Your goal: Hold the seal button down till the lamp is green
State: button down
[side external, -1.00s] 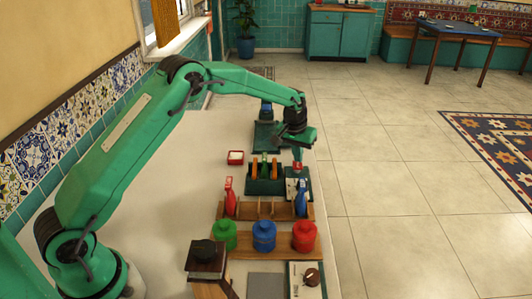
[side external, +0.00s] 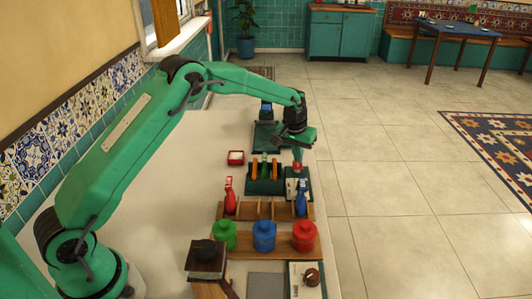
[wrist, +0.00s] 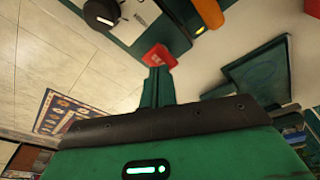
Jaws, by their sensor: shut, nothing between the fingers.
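In the wrist view the red button (wrist: 157,55) shows right at the tip of my fingers. My gripper (side external: 297,153) points down over it, with its fingers together and empty. It also shows in the wrist view (wrist: 158,72), where the fingertips seem to meet the button. I cannot tell how far the button is pressed. I cannot make out the lamp or its colour in either view.
A dark holder with orange and green pieces (side external: 265,186) stands left of the button. A wooden rack (side external: 262,211) with a red and a blue bottle lies nearer, then green, blue and red jars (side external: 304,236).

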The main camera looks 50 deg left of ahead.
jog(key=shift+f, duration=1.25)
dwell(2.1)
jog(key=shift+r, duration=2.55)
jog(key=shift+r, duration=0.15)
